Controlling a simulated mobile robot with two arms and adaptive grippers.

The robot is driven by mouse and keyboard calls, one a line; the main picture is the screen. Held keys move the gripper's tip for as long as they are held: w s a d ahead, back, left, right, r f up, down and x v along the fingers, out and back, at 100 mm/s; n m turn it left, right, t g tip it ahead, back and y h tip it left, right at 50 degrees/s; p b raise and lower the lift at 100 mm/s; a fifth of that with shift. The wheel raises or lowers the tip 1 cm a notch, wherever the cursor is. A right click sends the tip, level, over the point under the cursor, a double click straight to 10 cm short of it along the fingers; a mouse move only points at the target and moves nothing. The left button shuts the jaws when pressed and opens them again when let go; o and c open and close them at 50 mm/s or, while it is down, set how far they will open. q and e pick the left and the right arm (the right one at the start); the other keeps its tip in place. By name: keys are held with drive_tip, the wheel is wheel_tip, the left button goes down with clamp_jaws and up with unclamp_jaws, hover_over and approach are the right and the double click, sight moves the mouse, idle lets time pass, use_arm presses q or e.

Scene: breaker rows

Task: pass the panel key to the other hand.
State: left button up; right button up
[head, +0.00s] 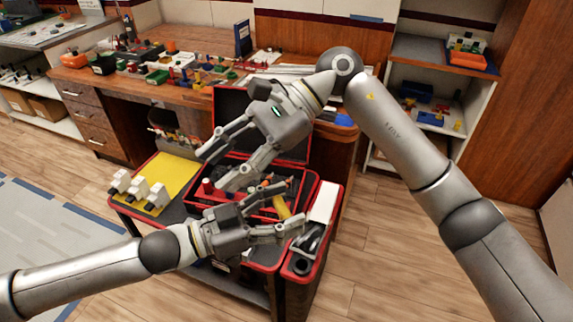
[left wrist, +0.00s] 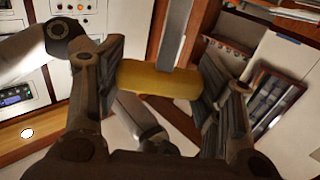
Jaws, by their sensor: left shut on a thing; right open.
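The panel key (head: 282,207) has a yellow handle, seen in the head view over the right side of the open toolbox. My left gripper (head: 290,208) is shut on this handle. In the left wrist view the yellow handle (left wrist: 150,80) lies crosswise between the two fingers, and a grey metal shaft (left wrist: 177,35) runs up from it. My right gripper (head: 212,168) is open and empty. Its fingers point down and left above the toolbox, apart from the key and to its upper left. The key's shaft is hard to make out in the head view.
The red-rimmed toolbox (head: 312,187) with assorted tools sits on a dark cart. A yellow board (head: 172,172) with white breakers (head: 138,190) lies at the cart's left. A cluttered wooden workbench (head: 130,86) stands behind. The floor to the right is clear.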

drive_tip(key=s+d+n+t+h, duration=0.2)
drive_tip(key=n+t+h, duration=0.1)
drive_tip(key=n+h, duration=0.25)
drive_tip(key=n+t+h, duration=0.4)
drive_tip(key=n, duration=0.4)
approach(283, 208)
drive_tip(key=f, duration=0.3)
drive_tip(key=w+f, duration=0.1)
drive_tip(key=f, duration=0.3)
drive_tip(key=a+f, duration=0.1)
drive_tip(key=f, duration=0.2)
drive_tip(key=shift+w+f, duration=0.15)
drive_tip(key=shift+w, duration=0.05)
drive_tip(key=shift+c, duration=0.3)
clamp_jaws()
use_arm(q)
drive_tip(key=o, duration=1.1)
